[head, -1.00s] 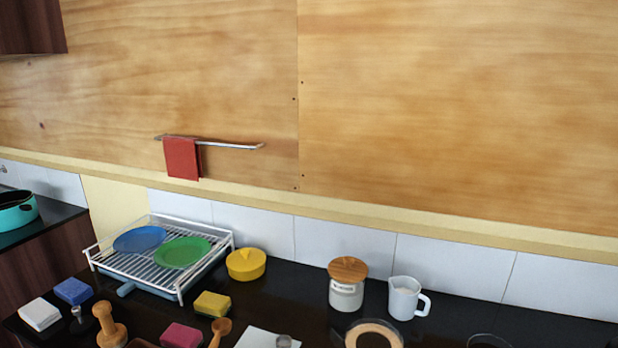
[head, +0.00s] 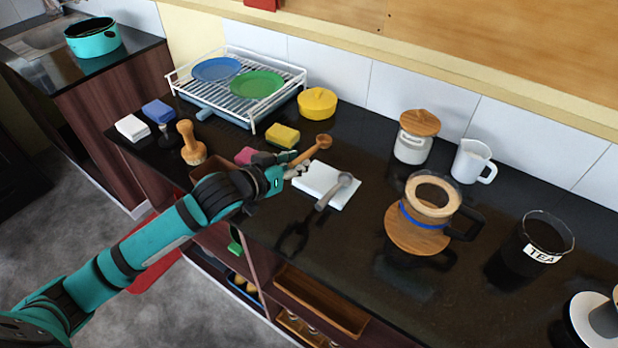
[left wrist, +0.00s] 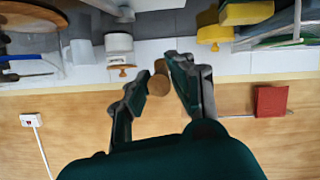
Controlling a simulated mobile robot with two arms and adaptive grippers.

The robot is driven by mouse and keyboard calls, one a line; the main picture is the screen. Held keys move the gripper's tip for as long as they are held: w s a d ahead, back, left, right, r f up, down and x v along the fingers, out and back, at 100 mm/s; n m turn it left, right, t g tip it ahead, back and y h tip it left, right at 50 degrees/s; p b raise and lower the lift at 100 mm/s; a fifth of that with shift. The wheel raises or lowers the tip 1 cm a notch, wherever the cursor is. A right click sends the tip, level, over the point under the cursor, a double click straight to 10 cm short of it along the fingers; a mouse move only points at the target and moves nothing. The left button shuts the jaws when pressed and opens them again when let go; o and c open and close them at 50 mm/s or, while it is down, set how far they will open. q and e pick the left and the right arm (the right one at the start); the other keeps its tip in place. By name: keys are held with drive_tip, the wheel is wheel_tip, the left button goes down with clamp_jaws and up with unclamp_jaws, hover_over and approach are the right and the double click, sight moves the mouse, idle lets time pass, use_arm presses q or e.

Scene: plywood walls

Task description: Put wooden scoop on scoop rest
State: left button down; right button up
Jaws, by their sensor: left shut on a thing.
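The wooden scoop (head: 310,151) is at my left gripper (head: 296,168), its round bowl pointing to the back right. My left gripper is shut on its handle; in the left wrist view a brown wooden end (left wrist: 158,84) shows between the fingers (left wrist: 155,75). Just right of the gripper lies a flat white square pad (head: 315,181) with a grey spoon-shaped piece (head: 335,189) lying slantwise on it. I cannot tell which of these two is the scoop rest. Whether the scoop touches the counter is unclear. My right gripper is not seen.
A pink sponge (head: 245,156) and yellow sponge (head: 283,134) sit close behind the gripper. A dish rack (head: 255,110) and yellow pot (head: 318,104) stand further back. A coffee maker (head: 432,200) stands right of the pad.

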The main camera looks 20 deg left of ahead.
use_arm(q)
drive_tip(key=shift+w+a+r, duration=0.1)
drive_tip(key=shift+w+a, duration=0.35)
drive_tip(key=shift+w, duration=0.1)
wheel_tip(320, 180, down, 5)
drive_tip(key=shift+f+p, duration=0.15)
drive_tip(key=shift+p, duration=0.2)
wheel_tip(320, 180, down, 4)
drive_tip(key=shift+f+p, duration=0.1)
drive_tip(key=shift+p, duration=0.65)
drive_tip(key=shift+f, duration=0.2)
drive_tip(key=shift+f, duration=0.1)
drive_tip(key=c, duration=1.2)
unclamp_jaws()
